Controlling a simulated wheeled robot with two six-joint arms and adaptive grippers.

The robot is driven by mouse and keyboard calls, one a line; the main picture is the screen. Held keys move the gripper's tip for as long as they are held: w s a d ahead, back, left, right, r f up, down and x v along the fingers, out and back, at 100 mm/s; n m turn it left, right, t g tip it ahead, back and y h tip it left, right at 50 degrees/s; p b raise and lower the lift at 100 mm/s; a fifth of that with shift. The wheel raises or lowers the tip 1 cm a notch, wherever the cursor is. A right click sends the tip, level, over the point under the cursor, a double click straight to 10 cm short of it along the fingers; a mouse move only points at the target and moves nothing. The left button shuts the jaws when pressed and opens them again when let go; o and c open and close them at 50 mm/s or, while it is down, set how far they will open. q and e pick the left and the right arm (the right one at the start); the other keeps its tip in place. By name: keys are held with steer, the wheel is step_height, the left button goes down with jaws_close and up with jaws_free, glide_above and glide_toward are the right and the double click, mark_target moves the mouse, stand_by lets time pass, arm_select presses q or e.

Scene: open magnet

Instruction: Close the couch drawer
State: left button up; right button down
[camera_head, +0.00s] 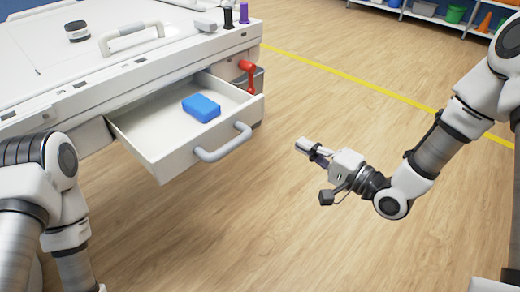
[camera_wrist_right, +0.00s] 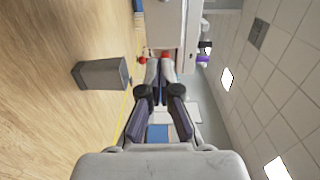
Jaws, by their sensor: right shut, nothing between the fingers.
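The white couch drawer (camera_head: 172,164) is pulled out from the white couch (camera_head: 90,92) at the left of the head view. A grey bar handle (camera_head: 222,148) is on its front. A blue block (camera_head: 201,107) lies inside the drawer. My right gripper (camera_head: 301,146) is shut and empty, to the right of the handle and apart from it. In the right wrist view its fingers (camera_wrist_right: 159,75) come together at the tips. My left arm shows at the left edge, but its gripper is out of view.
Black (camera_head: 228,18) and purple (camera_head: 244,12) bottles stand on the couch. A grey box-shaped thing (camera_wrist_right: 101,74) shows in the wrist view. The wooden floor (camera_head: 300,220) around my right gripper is clear.

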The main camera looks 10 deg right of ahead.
steer(key=b, duration=0.3)
glide_toward(253, 116)
steer(key=x, duration=0.6)
steer(key=shift+s+a+f, duration=0.1)
steer(key=shift+a, duration=0.05)
steer(key=shift+w+a, duration=0.3)
steer(key=shift+w, duration=0.15)
steer(key=shift+w, duration=0.15)
